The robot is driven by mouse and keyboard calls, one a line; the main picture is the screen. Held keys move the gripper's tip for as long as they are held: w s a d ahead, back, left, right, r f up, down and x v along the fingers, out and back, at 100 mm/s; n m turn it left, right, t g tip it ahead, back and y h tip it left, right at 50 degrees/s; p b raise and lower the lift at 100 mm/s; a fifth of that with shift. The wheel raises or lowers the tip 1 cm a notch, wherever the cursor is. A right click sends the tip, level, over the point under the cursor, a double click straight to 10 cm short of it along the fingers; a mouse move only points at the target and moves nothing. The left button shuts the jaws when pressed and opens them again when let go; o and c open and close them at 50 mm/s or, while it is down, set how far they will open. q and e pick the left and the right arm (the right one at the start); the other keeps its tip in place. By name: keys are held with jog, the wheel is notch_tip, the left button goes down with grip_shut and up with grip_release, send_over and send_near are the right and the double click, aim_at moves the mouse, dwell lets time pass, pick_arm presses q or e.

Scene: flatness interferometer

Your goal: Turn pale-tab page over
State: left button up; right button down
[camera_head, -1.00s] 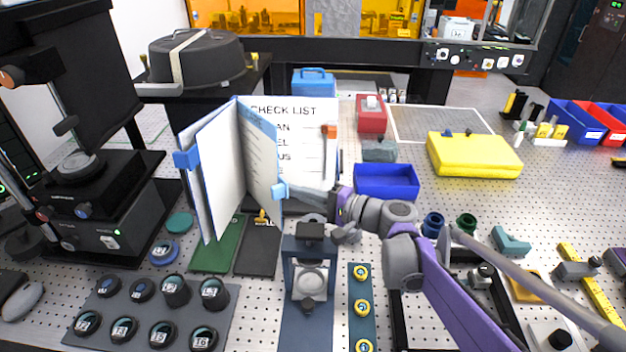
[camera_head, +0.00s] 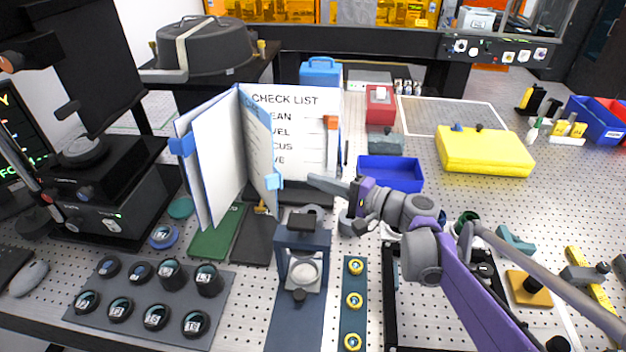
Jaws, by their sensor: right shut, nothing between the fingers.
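The checklist book (camera_head: 303,140) stands open and upright on the bench. A page (camera_head: 258,150) with a pale blue tab (camera_head: 273,181) at its lower outer edge stands partly turned, swung out from the spine. Another blue tab (camera_head: 182,145) is on the left leaf, and an orange tab (camera_head: 331,123) is at the right edge of the checklist page. My right gripper (camera_head: 312,180) is shut and empty. It points left, with its tips a little right of the pale tab and apart from it, in front of the checklist page. My left gripper is not in view.
A stand with a lens (camera_head: 303,272) and a strip with yellow rings (camera_head: 354,299) are in front of the book. A blue bin (camera_head: 391,173) is behind my right wrist. A yellow case (camera_head: 484,150) is to the right. Lens caps on a dark tray (camera_head: 138,325) are front left.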

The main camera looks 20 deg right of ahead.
aim_at(281, 184)
jog(key=s+d, duration=0.2)
jog(key=s, duration=0.5)
jog(key=w+d+n+g+y, duration=0.3)
jog(key=d, duration=0.2)
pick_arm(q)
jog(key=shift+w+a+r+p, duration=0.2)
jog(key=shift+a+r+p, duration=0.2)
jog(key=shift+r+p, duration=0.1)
pick_arm(e)
jog(key=w+a, duration=0.6)
jog(key=a, duration=0.5)
jog(key=shift+a+r+y, duration=0.3)
jog(key=shift+a+r, duration=0.05)
jog(key=shift+a, duration=0.05)
jog(key=shift+s, duration=0.1)
jog(key=shift+s+a+r, duration=0.1)
jog(key=shift+a, duration=0.8)
jog(key=shift+s+a+r, duration=0.1)
jog(key=shift+a, duration=0.8)
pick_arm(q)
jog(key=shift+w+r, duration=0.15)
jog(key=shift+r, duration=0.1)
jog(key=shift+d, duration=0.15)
pick_arm(e)
jog(key=shift+d, duration=0.2)
